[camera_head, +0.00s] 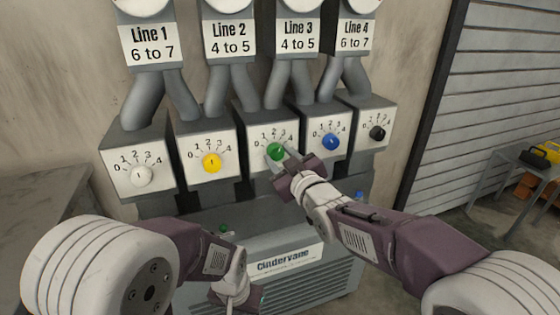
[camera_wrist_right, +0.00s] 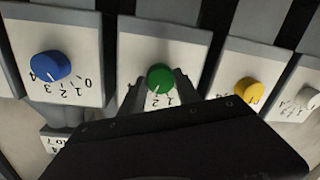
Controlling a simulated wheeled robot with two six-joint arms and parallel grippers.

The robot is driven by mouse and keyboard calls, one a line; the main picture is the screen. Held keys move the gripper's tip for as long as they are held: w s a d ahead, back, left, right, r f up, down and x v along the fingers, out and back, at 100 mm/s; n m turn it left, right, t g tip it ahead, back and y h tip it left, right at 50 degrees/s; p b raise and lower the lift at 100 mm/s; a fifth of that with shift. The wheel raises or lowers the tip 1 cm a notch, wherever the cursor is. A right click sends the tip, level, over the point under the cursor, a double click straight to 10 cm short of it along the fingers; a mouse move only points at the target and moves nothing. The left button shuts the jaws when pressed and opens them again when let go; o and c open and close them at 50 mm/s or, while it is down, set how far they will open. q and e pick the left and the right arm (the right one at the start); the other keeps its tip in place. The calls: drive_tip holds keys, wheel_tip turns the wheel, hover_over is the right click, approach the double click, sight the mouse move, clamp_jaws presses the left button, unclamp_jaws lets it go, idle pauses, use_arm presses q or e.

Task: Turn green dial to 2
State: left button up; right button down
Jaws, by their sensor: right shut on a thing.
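The green dial (camera_head: 275,151) is on the middle of a row of dial boxes, on a white plate marked 0 to 4. My right gripper (camera_head: 284,157) is at this dial, its fingers shut on it. In the right wrist view the green dial (camera_wrist_right: 160,78) sits between the tips of my right gripper (camera_wrist_right: 166,88). A pale mark on the dial faces the printed numbers, but I cannot tell which number it points to. My left gripper (camera_head: 240,295) hangs low in front of the machine, away from the dials; its jaw opening is unclear.
A white dial (camera_head: 141,176) and a yellow dial (camera_head: 212,162) are left of the green one. A blue dial (camera_head: 331,142) and a black dial (camera_head: 377,133) are right of it. Line signs (camera_head: 299,37) hang above. A grey bench (camera_head: 40,190) stands at left.

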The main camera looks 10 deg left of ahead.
drive_tip(key=shift+n+h+b, duration=0.3)
drive_tip(key=shift+n+b, duration=0.45)
drive_tip(key=shift+n, duration=1.25)
drive_tip(key=c, duration=0.9)
unclamp_jaws()
drive_tip(key=shift+s, duration=0.1)
drive_tip(key=p+v, duration=0.1)
drive_tip(key=v, duration=0.8)
